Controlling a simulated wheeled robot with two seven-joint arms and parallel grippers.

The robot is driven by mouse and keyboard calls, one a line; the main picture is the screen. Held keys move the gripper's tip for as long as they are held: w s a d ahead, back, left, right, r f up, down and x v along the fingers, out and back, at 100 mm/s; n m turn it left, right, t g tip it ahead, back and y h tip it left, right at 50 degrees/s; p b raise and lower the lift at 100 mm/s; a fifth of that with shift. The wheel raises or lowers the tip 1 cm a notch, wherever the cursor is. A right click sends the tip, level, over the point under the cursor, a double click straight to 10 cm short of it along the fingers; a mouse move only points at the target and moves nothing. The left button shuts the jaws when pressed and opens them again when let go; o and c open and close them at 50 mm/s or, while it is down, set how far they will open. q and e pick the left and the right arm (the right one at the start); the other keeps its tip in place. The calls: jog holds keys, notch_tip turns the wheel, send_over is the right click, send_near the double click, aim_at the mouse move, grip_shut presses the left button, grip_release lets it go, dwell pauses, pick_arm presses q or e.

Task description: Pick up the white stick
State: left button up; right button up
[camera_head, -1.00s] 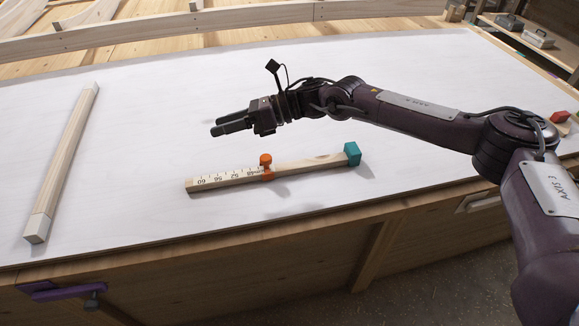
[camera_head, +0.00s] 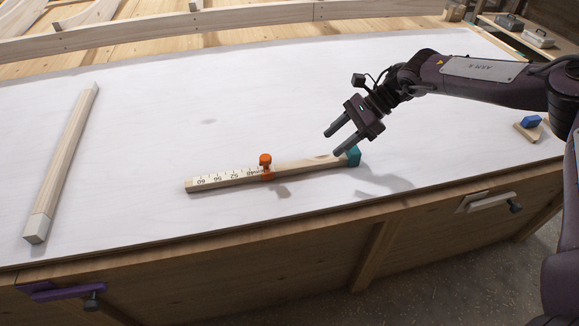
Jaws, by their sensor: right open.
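A long pale wooden stick with white ends (camera_head: 63,165) lies on the left part of the white tabletop, slanting from near the front edge toward the back. My right gripper (camera_head: 331,144) is open and empty, with its two dark fingers pointing down and left. It hangs over the right half of the table, above and close to the teal end of a wooden ruler tool, far to the right of the stick. I cannot tell whether it touches the tool. My left gripper is not in view.
The wooden ruler tool (camera_head: 310,165) with an orange knob lies mid-table. A small blue block on a wooden piece (camera_head: 530,123) sits at the right edge. Purple clamp (camera_head: 62,291) at the front left. The white tabletop (camera_head: 140,150) is clear between stick and ruler.

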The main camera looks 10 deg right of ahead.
aim_at(312, 161)
jog(key=x, duration=0.8)
jog(key=shift+s+d, duration=0.1)
grip_shut()
